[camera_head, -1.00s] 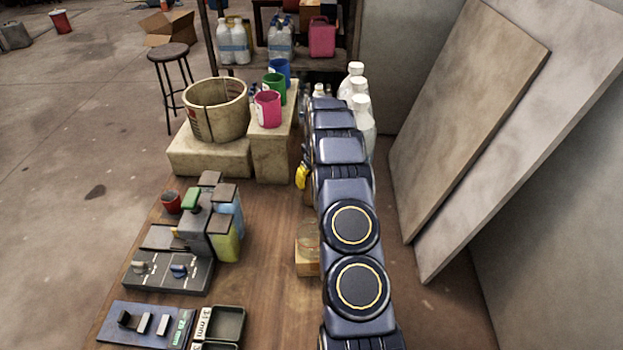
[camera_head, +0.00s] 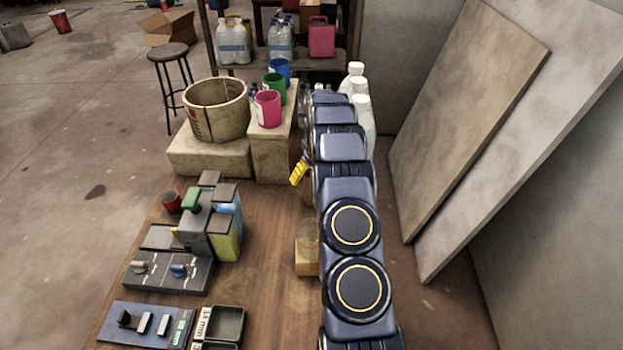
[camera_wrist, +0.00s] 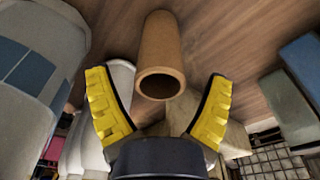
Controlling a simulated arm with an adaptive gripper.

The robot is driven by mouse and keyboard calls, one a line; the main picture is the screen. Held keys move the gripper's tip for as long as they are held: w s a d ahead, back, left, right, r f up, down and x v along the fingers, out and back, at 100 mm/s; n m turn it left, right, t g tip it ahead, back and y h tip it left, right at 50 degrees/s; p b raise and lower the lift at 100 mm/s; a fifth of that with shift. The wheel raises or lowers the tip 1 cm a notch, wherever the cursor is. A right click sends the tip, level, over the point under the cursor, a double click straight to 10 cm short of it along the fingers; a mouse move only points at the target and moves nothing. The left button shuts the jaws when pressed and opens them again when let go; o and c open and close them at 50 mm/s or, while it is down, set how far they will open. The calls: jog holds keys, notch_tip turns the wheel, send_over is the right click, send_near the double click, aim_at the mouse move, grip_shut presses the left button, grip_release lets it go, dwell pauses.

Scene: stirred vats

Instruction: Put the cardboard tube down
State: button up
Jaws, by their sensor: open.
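The cardboard tube (camera_wrist: 160,48) is a plain brown cylinder in the wrist view, between my spread fingers and apart from both. Its open end faces the camera, and its far end meets the wooden surface. My gripper (camera_wrist: 158,76) is open, with a yellow ridged pad on each side of the tube. In the head view one yellow finger of my gripper (camera_head: 299,173) shows left of my arm. My arm hides most of the tube there.
The wooden bench (camera_head: 265,215) has free room left of my arm. A big round tub (camera_head: 217,118) and coloured mugs (camera_head: 267,110) stand on blocks behind. White bottles (camera_head: 363,112) stand right of my arm. A switch box (camera_head: 168,272) and green trays (camera_head: 228,322) are in front.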

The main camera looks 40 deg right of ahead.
notch_tip(320, 180, up, 10)
jog(key=s, duration=0.1)
jog(key=s+a+r, duration=0.3)
jog(key=a+r, duration=0.1)
jog(key=a, duration=0.3)
jog(key=s+a+r+n+g, duration=0.1)
jog(key=s+a+r, duration=0.25)
jog(key=a, duration=0.45)
jog(key=s+a+r, duration=0.2)
jog(key=a+r, duration=0.2)
jog(key=a, duration=0.3)
jog(key=s+a+g, duration=0.1)
jog(key=s+a, duration=0.5)
jog(key=s, duration=0.6)
jog(key=s+a+n+g, duration=0.1)
jog(key=s+a, duration=0.5)
jog(key=s, duration=0.6)
jog(key=shift+s+r, duration=0.15)
jog(key=shift+r, duration=0.3)
jog(key=shift+f, duration=0.1)
